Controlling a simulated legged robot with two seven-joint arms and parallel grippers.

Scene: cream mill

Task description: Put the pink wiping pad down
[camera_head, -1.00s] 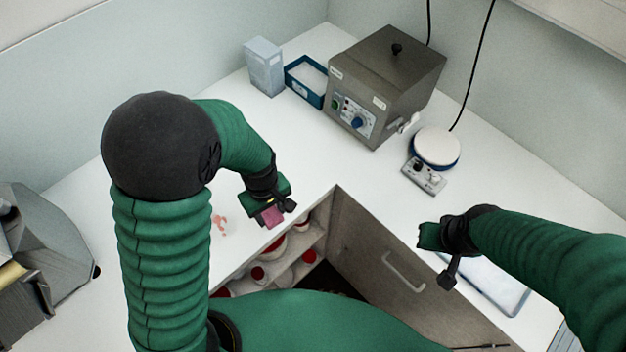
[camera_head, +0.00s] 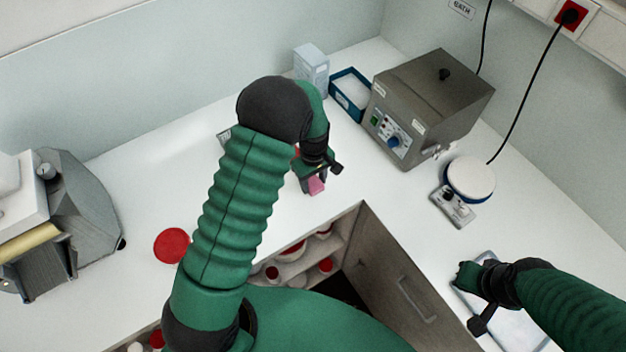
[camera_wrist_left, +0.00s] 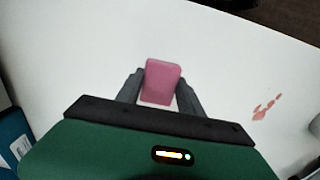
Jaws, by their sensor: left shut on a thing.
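The pink wiping pad (camera_head: 317,186) is in my left gripper (camera_head: 318,178), over the white counter (camera_head: 345,155) near its inner corner. In the left wrist view the pad (camera_wrist_left: 162,82) sits between the two dark fingers, which are shut on it. I cannot tell whether the pad touches the counter. A pinkish-red smear (camera_wrist_left: 266,107) lies on the counter at the right of the left wrist view. My right gripper (camera_head: 474,290) is over a pale tray (camera_head: 515,326) at the lower right; its finger opening cannot be made out.
A grey metal bath (camera_head: 425,108), a blue-rimmed tray (camera_head: 350,92) and a pale carton (camera_head: 311,68) stand at the back. A round white-topped device (camera_head: 470,178) stands to the right. A red disc (camera_head: 172,246) lies at the left. Open shelves (camera_head: 310,262) lie below the counter edge.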

